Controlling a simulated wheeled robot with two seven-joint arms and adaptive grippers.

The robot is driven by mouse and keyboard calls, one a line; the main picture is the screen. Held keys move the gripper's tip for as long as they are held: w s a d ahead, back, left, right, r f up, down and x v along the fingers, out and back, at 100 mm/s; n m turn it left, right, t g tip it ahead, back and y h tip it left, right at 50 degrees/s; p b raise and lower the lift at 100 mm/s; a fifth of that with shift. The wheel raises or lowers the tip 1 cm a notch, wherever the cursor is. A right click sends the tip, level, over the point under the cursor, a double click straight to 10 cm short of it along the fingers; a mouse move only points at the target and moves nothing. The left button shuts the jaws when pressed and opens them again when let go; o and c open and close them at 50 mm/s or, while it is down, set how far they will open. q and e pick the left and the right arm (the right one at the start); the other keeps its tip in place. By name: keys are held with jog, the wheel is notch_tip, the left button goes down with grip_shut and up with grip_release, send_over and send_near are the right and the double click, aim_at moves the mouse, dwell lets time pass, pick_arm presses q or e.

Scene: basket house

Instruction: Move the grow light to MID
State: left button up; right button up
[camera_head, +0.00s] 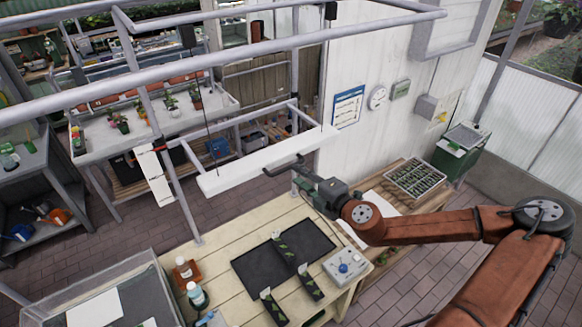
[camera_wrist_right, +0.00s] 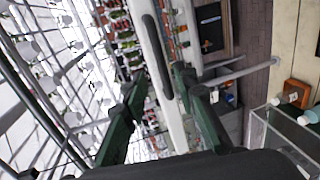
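The grow light (camera_head: 228,180) is a long white bar hung by thin cords beneath a grey pipe frame, above the wooden bench. It has a dark handle (camera_head: 283,165) on its near side. A white marked panel (camera_head: 155,177) hangs by the frame's post; its writing is too small to read. My right gripper (camera_head: 298,184) is close to the handle. In the right wrist view my right gripper (camera_wrist_right: 158,84) has its green fingers spread, with the handle (camera_wrist_right: 157,50) beyond and between the tips; contact is not visible. My left gripper is out of view.
The bench (camera_head: 222,255) below holds a black mat (camera_head: 262,266), a control box (camera_head: 348,266) with a blue knob, and bottles (camera_head: 196,294). Frame pipes (camera_head: 240,50) cross above the light. A seedling tray (camera_head: 414,178) stands at the right.

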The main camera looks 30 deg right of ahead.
aim_at(289, 168)
jog(key=b+x, duration=0.2)
jog(key=shift+d+f+b, duration=0.15)
jog(key=shift+b, duration=0.25)
jog(key=shift+d+p+x, duration=0.2)
jog(key=shift+p+x, duration=0.9)
jog(key=shift+x, duration=1.4)
jog(key=shift+a, duration=0.1)
jog(key=shift+c, duration=0.7)
grip_shut()
